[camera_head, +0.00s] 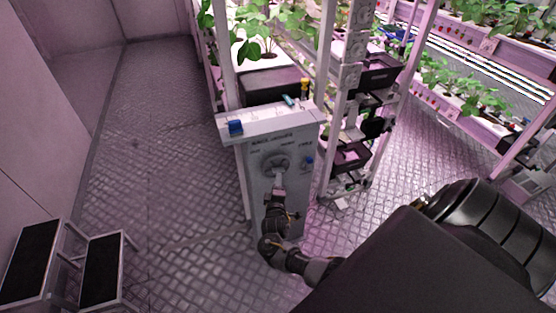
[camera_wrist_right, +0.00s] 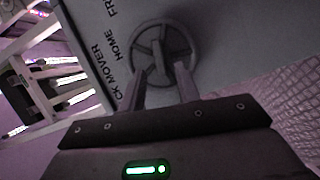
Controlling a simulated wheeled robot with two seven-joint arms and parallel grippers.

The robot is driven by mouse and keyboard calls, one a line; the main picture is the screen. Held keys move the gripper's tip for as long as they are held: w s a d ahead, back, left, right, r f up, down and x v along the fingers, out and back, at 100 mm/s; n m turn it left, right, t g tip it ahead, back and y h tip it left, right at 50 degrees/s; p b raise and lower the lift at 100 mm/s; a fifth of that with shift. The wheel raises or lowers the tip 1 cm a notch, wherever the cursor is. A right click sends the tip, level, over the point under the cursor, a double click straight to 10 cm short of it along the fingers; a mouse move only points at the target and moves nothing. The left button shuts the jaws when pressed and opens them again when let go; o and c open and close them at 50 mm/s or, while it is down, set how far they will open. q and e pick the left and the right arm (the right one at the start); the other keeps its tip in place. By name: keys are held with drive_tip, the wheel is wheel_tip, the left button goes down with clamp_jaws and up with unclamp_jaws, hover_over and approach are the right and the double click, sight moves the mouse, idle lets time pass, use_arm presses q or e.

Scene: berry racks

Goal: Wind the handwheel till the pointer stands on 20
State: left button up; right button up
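The grey spoked handwheel (camera_head: 276,161) is on the front of a pale cabinet (camera_head: 262,200). It also shows in the right wrist view (camera_wrist_right: 176,38), with a handle (camera_wrist_right: 158,66) standing out from it. My right gripper (camera_head: 279,180) is in front of the wheel. In the wrist view its two fingers (camera_wrist_right: 161,76) are spread apart on either side of the handle, and the handle seems clear of both. The pointer and the number 20 cannot be made out. Lettering by the wheel reads partly "CK MOVER" and "HOME". My left gripper is not in view.
Plant racks (camera_head: 325,60) stand behind and to the right. A step stool (camera_head: 100,270) is at lower left. The floor left of the cabinet is clear.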

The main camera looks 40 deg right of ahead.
drive_tip(key=shift+v, duration=2.75)
